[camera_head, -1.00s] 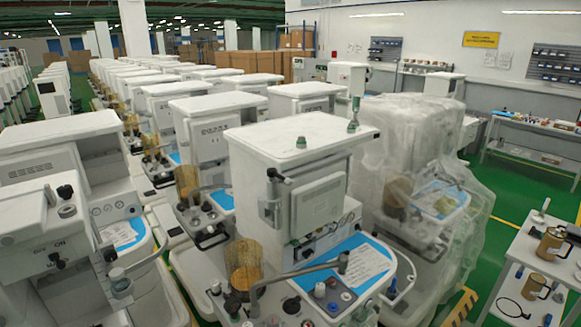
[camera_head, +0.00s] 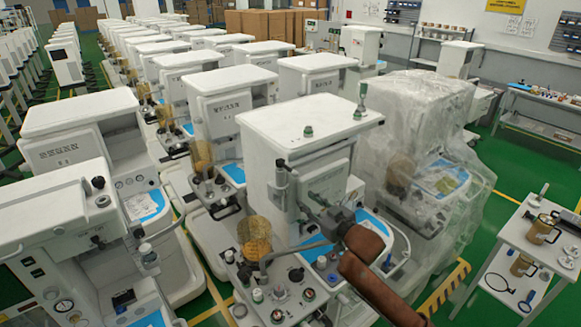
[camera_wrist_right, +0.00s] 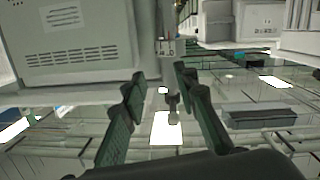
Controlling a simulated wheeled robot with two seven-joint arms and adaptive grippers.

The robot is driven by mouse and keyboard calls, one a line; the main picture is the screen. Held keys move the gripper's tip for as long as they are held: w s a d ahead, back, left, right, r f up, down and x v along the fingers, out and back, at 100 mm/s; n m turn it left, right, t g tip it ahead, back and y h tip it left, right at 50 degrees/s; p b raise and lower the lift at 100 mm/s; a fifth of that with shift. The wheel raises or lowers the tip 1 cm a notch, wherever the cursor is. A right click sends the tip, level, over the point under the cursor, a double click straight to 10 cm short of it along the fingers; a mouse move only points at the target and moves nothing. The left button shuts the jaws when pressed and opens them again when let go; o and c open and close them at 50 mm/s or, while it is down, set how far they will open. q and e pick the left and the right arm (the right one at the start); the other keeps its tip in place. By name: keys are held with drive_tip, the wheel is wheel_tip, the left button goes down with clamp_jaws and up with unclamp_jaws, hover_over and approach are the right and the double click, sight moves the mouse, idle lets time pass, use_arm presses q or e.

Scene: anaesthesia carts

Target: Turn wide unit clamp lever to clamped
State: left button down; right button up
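The central white cart (camera_head: 305,118) has a grey panel on its front and a blue-topped work surface (camera_head: 375,222). A dark upright fitting with a knob (camera_head: 281,172) stands at the panel's left edge; I cannot tell whether it is the clamp lever. My right gripper (camera_head: 318,200) is in front of the panel, above the work surface. In the right wrist view its two dark fingers (camera_wrist_right: 160,85) are spread apart and empty. A small grey lever-like piece (camera_wrist_right: 172,106) shows between them, apparently beyond the tips. My left gripper is not in view.
An amber canister (camera_head: 254,236) stands left of the gripper, with a curved metal arm (camera_head: 290,250) beside it. A plastic-wrapped cart (camera_head: 425,130) is close on the right. A white trolley (camera_head: 515,250) stands at far right, with green floor between.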

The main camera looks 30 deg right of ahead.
sight(297, 175)
drive_tip(key=shift+n+t+y, duration=0.4)
drive_tip(key=shift+t+y, duration=0.1)
drive_tip(key=shift+t, duration=0.2)
drive_tip(key=r, duration=0.2)
drive_tip(key=a+r, duration=0.1)
drive_tip(key=r, duration=0.5)
drive_tip(key=shift+w+a+r, duration=0.15)
drive_tip(key=shift+w, duration=0.2)
drive_tip(key=w, duration=0.2)
drive_tip(key=w+p, duration=0.1)
drive_tip(key=w, duration=0.3)
drive_tip(key=shift+w+a+p, duration=0.25)
drive_tip(key=shift+w+p, duration=0.15)
drive_tip(key=shift+w, duration=0.3)
drive_tip(key=shift+c, duration=0.3)
clamp_jaws()
